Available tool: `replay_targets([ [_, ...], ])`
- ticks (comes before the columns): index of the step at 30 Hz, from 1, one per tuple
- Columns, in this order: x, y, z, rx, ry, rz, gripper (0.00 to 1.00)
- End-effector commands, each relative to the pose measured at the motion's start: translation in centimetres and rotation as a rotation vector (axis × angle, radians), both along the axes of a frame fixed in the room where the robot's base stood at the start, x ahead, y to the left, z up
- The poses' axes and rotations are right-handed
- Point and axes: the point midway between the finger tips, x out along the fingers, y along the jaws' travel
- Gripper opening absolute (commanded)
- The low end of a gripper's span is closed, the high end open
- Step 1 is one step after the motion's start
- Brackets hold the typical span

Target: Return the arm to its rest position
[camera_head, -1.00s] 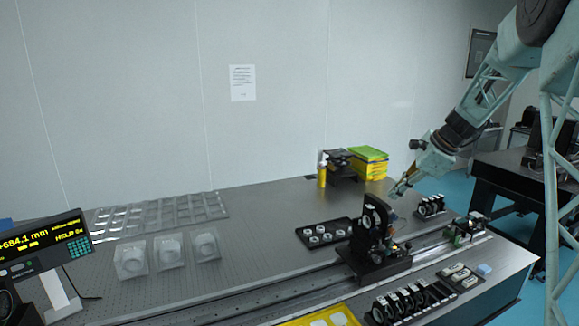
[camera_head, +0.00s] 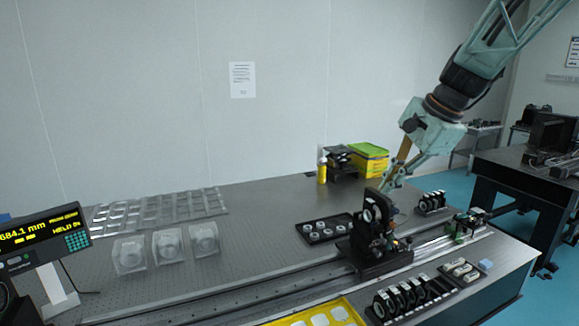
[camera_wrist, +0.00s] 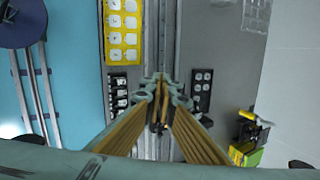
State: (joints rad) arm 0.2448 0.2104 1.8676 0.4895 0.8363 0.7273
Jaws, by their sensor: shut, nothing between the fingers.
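My gripper (camera_head: 388,189) is at the end of my arm, which comes down from the upper right in the head view. It is shut and empty, pointing down and left. Its fingertips appear just above and behind the black optical mount (camera_head: 374,228) on the rail carriage; I cannot tell the exact gap. In the wrist view, my gripper (camera_wrist: 160,80) has its fingers together over the rail (camera_wrist: 162,35), and they hide part of what lies below.
A black tray (camera_head: 312,243) with white-ringed parts lies left of the mount. A row of black mounts (camera_head: 405,296) and a yellow tray (camera_head: 350,312) stand in front. Yellow boxes (camera_head: 368,160) and a yellow bottle (camera_head: 322,172) are at the back. A display (camera_head: 45,238) stands at left.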

Motion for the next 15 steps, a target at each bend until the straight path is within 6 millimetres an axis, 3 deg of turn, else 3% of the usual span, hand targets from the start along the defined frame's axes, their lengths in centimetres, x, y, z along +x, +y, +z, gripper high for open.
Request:
replay_targets([
  [15, -10.4, 3.6, 1.6, -0.146, -0.046, 0.249, 0.00],
])
